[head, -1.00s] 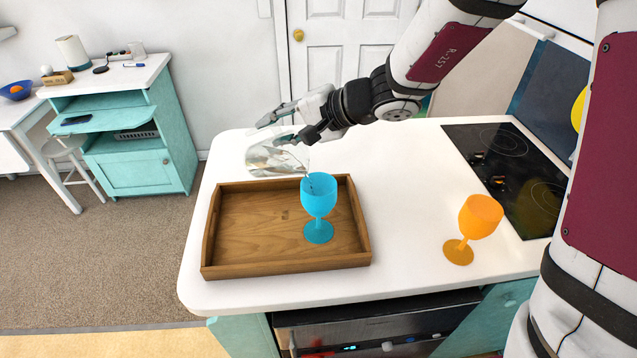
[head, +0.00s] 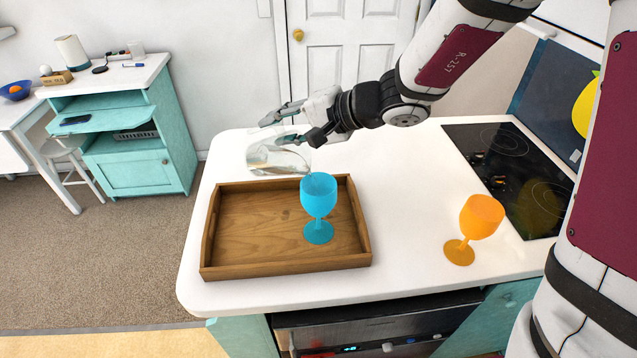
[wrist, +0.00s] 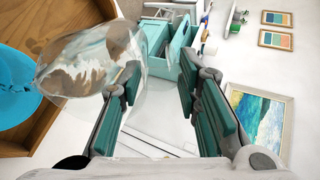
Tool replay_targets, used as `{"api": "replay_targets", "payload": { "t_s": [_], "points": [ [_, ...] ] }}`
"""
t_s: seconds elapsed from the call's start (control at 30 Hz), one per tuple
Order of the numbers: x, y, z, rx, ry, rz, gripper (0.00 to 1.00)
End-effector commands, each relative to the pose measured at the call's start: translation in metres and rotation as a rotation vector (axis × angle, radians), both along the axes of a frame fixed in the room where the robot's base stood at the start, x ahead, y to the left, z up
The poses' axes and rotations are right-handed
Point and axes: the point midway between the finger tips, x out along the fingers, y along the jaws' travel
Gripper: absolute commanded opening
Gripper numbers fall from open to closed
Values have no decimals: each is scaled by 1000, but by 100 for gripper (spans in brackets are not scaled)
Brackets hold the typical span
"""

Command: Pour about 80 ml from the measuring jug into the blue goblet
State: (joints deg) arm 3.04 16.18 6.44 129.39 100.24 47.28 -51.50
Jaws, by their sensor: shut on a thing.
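The clear measuring jug (head: 268,158) is tilted in my gripper (head: 277,130), above the back edge of the tray. It holds some clear liquid; its level cannot be read. The jug also fills the upper left of the wrist view (wrist: 88,62), beside my gripper's fingers (wrist: 156,82). The blue goblet (head: 318,197) stands upright in the tray's right part, in front and to the right of the jug. Part of it shows at the wrist view's left edge (wrist: 22,92). No stream is visible now, and the liquid inside the goblet cannot be made out.
The wooden tray (head: 285,269) lies on the white counter (head: 405,200). An orange goblet (head: 480,217) stands upright on the right, near the black hob (head: 510,165). The counter between tray and orange goblet is clear. A teal cabinet (head: 130,165) stands apart at left.

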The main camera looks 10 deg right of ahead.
Motion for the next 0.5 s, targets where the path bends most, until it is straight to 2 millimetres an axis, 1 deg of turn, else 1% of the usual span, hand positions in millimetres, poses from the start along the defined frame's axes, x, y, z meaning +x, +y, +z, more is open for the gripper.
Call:
{"api": "replay_targets", "payload": {
  "t_s": [0.5],
  "points": [
    [-2,-3,2,30,-17,0,0]
  ]
}}
